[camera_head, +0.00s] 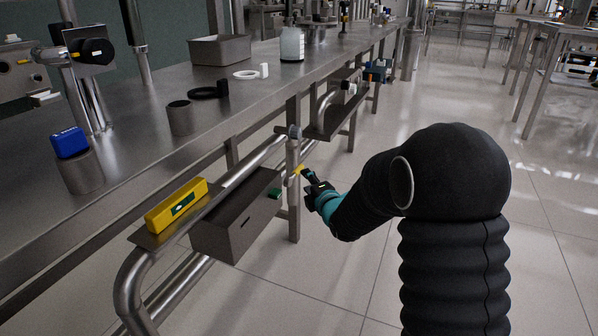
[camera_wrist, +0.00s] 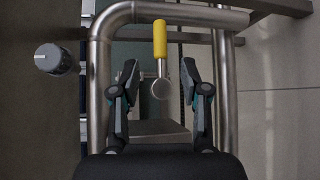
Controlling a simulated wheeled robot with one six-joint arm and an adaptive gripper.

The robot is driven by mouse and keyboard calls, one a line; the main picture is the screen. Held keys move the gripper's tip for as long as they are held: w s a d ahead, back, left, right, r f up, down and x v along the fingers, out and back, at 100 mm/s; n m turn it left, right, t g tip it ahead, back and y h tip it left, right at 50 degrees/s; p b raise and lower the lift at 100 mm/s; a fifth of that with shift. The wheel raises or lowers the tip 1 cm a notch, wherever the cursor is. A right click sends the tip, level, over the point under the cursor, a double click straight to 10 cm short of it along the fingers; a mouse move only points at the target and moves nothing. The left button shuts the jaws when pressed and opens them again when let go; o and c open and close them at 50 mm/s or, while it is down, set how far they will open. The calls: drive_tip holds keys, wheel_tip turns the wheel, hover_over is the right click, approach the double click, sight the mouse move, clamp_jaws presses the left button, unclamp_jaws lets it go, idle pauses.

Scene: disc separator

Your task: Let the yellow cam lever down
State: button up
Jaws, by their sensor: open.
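The yellow cam lever (camera_wrist: 160,40) shows at the upper middle of the wrist view. Its yellow grip points up the picture, and a metal rod joins it to a round metal pivot (camera_wrist: 161,88). My gripper (camera_wrist: 159,72) is open, with one finger on each side of the lever's rod and pivot; I see no contact. In the head view a small yellow piece of the lever (camera_head: 299,169) shows just beyond my gripper (camera_head: 308,178), by the bench leg. The rest of the lever is hidden or too small there.
Steel pipes (camera_wrist: 100,75) frame the lever in the wrist view, close to the fingers. A grey box (camera_head: 236,222) and a yellow level (camera_head: 176,205) sit by the lower rail. The steel bench (camera_head: 150,150) runs above.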

sight(298, 168)
drive_tip(key=x, duration=0.9)
drive_tip(key=shift+w, duration=0.2)
clamp_jaws()
